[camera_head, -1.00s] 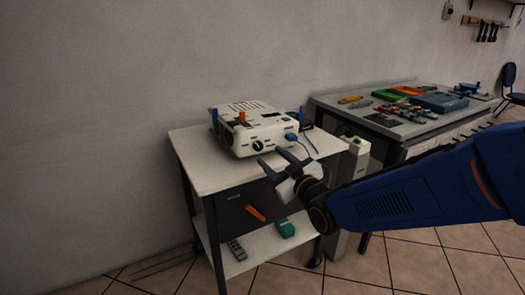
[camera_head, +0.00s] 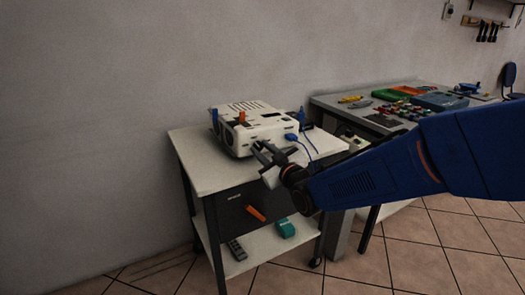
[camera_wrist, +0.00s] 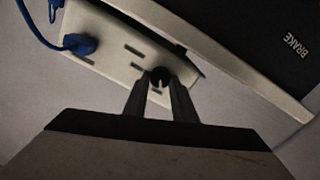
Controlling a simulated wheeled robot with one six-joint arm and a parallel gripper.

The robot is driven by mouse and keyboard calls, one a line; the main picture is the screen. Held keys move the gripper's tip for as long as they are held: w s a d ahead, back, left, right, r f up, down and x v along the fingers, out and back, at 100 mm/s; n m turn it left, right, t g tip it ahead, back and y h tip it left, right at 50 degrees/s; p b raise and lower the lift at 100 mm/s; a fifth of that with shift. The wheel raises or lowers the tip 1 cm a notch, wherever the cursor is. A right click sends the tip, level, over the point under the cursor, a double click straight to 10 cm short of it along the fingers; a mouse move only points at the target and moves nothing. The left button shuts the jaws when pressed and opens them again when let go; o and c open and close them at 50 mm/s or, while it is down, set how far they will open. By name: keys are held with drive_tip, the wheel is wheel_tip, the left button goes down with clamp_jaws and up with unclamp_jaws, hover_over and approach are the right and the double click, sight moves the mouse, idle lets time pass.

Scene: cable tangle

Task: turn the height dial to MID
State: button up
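A white projector-like box (camera_head: 248,107) sits on the cart top. Its black height dial (camera_wrist: 160,76) is on the front face, with short dark tick marks around it in the wrist view. A pale notch on the dial points down in that picture. My gripper (camera_head: 262,151) is at this face, and its fingers hide the dial in the head view. In the wrist view my gripper (camera_wrist: 160,80) has one finger on each side of the dial, close against it, and looks shut on it. The tick labels are not readable, so the setting cannot be told.
A blue cable plug (camera_wrist: 80,44) is in the same face, beside the dial; its cable also shows in the head view (camera_head: 308,146). A workbench (camera_head: 330,102) with tools stands at the right.

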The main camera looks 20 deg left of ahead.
drive_tip(key=shift+m, duration=0.3)
drive_tip(key=m, duration=0.2)
drive_tip(key=shift+m, duration=0.6)
drive_tip(key=shift+f, duration=0.15)
drive_tip(key=o, duration=1)
drive_tip(key=shift+s+d+r, duration=0.2)
drive_tip(key=shift+s+d, duration=0.1)
drive_tip(key=shift+d, duration=0.15)
drive_tip(key=v, duration=1.6)
drive_tip(key=shift+s+d+f, duration=0.1)
drive_tip(key=shift+d, duration=0.05)
